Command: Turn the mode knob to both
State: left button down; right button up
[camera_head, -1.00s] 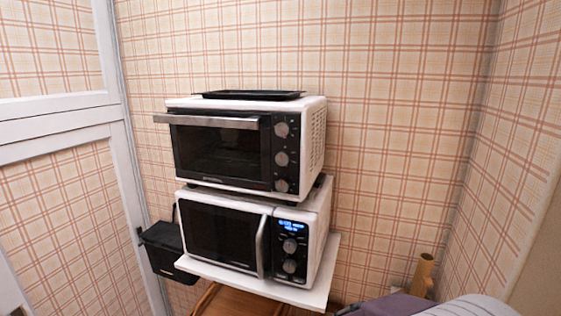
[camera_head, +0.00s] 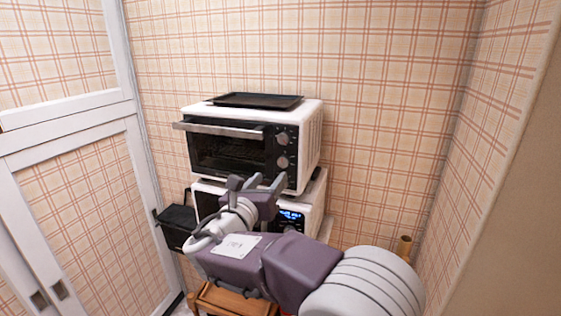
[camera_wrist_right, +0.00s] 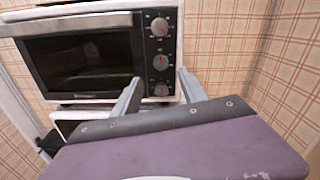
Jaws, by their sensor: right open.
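A white toaster oven (camera_head: 312,135) with a dark glass door stands on top of a microwave. Its control panel has a column of three grey knobs. In the head view the top knob (camera_head: 282,139) and middle knob (camera_head: 283,162) show; the bottom one is hidden behind my gripper. In the right wrist view all three show: top (camera_wrist_right: 160,27), middle (camera_wrist_right: 160,62), bottom (camera_wrist_right: 161,90). The labels are too small to read, so I cannot tell which is the mode knob. My right gripper (camera_head: 256,183) is open and empty, in front of the oven's lower part. My left gripper is not in view.
The microwave (camera_head: 313,205), with a lit blue display (camera_head: 291,215), is partly covered by my right arm. A black tray (camera_head: 255,100) lies on the oven. A black bin (camera_head: 177,225) is at left, and a wooden stand (camera_head: 225,299) is below. A plaid wall closes the right side.

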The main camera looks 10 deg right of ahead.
aim_at(283, 163)
jog(key=p+x, duration=0.3)
jog(key=x, duration=0.5)
jog(key=shift+w+d, duration=0.2)
jog(key=shift+d, duration=0.05)
jog(key=shift+s, duration=0.15)
jog(key=shift+a, duration=0.1)
grip_shut()
